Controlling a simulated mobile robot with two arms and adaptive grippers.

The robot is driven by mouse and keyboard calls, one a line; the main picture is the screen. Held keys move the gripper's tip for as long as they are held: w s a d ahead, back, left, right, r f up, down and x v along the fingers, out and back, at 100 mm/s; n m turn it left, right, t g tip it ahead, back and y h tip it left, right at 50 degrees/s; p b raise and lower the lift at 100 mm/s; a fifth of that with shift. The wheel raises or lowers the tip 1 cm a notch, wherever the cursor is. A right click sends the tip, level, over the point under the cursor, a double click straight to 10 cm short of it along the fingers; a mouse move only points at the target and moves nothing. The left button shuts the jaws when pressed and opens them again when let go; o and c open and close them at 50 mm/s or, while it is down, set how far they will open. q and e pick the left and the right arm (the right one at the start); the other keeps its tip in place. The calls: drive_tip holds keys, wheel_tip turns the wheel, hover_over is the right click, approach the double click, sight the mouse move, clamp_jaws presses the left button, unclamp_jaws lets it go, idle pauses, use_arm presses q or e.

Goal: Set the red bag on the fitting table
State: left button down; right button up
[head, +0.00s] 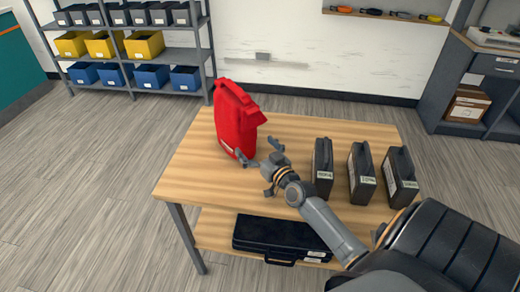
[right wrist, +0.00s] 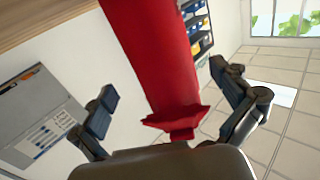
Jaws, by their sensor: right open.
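The red bag (head: 236,118) stands upright on the light wooden table (head: 186,165), towards its left back part, with a handle loop on top. I take this table to be the fitting table. My right gripper (head: 258,155) is open just to the right of the bag's lower part, over the tabletop. In the right wrist view, the red bag (right wrist: 160,50) shows between the spread fingers of the right gripper (right wrist: 166,92). I cannot tell whether a finger touches it. My left gripper is not in view.
Three dark battery-like packs, the nearest-left one (head: 322,168) included, stand on the table right of my right arm. A black case (head: 280,234) lies on the lower shelf. Bin shelving (head: 208,50) stands behind left. The table's left front is clear.

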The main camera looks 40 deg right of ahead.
drive_tip(key=shift+s+a, duration=0.2)
drive_tip(key=shift+s, duration=1.4)
